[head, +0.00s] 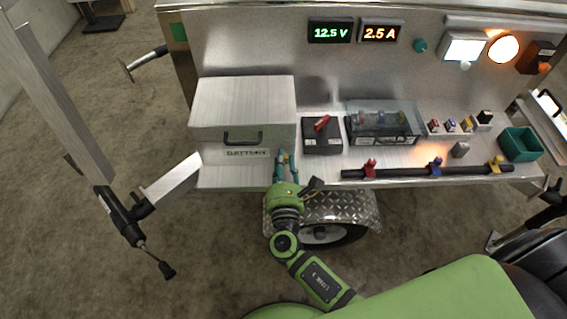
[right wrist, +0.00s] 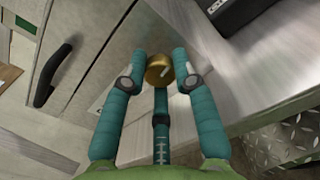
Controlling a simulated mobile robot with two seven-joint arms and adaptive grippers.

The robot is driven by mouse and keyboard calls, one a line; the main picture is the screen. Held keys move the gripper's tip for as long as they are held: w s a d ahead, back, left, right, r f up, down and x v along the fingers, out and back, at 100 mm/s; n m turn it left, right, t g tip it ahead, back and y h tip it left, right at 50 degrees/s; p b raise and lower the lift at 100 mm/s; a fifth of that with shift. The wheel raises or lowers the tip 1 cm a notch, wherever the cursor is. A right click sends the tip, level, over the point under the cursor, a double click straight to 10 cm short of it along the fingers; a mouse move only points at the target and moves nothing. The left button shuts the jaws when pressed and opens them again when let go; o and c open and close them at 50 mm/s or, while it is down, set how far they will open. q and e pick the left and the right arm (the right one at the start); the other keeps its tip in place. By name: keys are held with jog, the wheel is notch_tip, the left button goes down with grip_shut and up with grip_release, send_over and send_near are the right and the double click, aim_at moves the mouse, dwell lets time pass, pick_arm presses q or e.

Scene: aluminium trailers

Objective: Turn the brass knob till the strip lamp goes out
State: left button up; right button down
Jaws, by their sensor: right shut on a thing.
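The brass knob (right wrist: 159,69) is on the metal front of the trailer, beside the battery box. In the right wrist view my right gripper (right wrist: 163,62) has its teal fingers closed on either side of it; a pale mark shows on the knob's face. In the head view my right gripper (head: 283,157) reaches up to the counter's front edge and hides the knob. At the upper right of the panel a rectangular lamp (head: 464,46) glows white. A long narrow strip (head: 500,22) runs above it; I cannot tell whether it is lit. My left gripper is not in view.
The battery box (head: 242,115) with its black handle stands just left of my right gripper. A black box (head: 322,135) with a red lever is to the right. A round amber lamp (head: 503,48) is lit. A dark bar (head: 400,171) with coloured clamps runs along the front edge.

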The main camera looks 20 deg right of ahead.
jog(key=c, duration=1)
grip_release()
jog(key=shift+f, duration=0.15)
jog(key=v, duration=1.2)
